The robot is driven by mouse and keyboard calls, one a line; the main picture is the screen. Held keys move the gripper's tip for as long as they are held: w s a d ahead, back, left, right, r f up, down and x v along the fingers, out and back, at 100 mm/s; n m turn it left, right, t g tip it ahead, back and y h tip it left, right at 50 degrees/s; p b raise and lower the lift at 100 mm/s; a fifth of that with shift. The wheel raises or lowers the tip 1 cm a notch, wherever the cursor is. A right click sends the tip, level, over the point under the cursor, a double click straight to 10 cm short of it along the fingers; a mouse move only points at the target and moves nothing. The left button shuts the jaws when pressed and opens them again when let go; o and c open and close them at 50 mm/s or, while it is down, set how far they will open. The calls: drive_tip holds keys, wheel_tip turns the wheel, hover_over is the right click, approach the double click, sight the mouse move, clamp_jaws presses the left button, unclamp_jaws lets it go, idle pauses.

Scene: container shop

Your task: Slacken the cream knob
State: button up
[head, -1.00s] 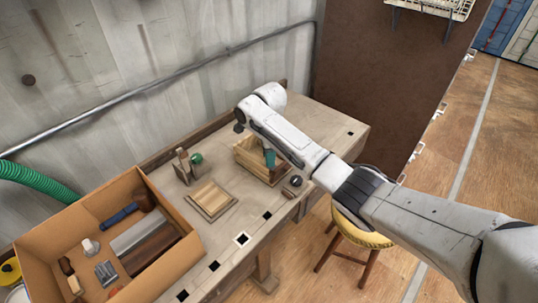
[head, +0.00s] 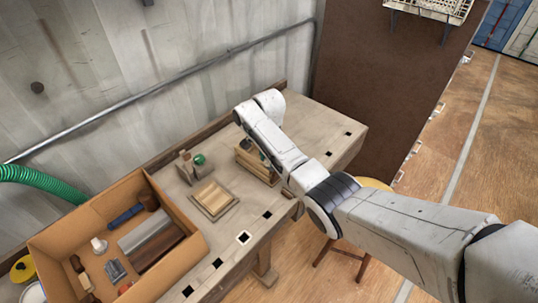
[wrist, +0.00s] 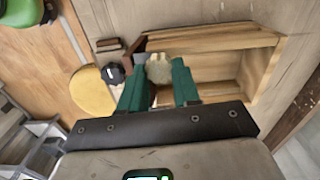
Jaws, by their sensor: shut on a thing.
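The cream knob (wrist: 158,70) is small and lobed, at the near end of a pale wooden frame or box (wrist: 215,42) in the wrist view. My gripper (wrist: 159,82) has two teal fingers, one on each side of the knob, and is shut on it. In the head view my arm covers the knob and most of my gripper. Part of the wooden box (head: 250,166) shows there beside my arm, on the workbench (head: 232,218).
A black knob (wrist: 113,73) is left of my fingers, near a yellow stool seat (wrist: 92,92). In the head view, a flat wooden frame (head: 214,199), a block with a green knob (head: 199,159) and a cardboard box of tools (head: 190,258) lie left of my arm.

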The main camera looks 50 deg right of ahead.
drive_tip(key=n, duration=0.4)
drive_tip(key=shift+a+n, duration=0.1)
drive_tip(key=shift+n, duration=0.2)
drive_tip(key=shift+w+n+p, duration=0.1)
drive_tip(key=shift+n+p, duration=0.3)
drive_tip(key=shift+n, duration=2.1)
drive_tip(key=o, duration=1.1)
drive_tip(key=shift+c, duration=0.2)
drive_tip(key=shift+r, duration=0.1)
wheel_tip(320, 180, up, 11)
drive_tip(key=b, duration=0.1)
drive_tip(key=shift+f, duration=0.2)
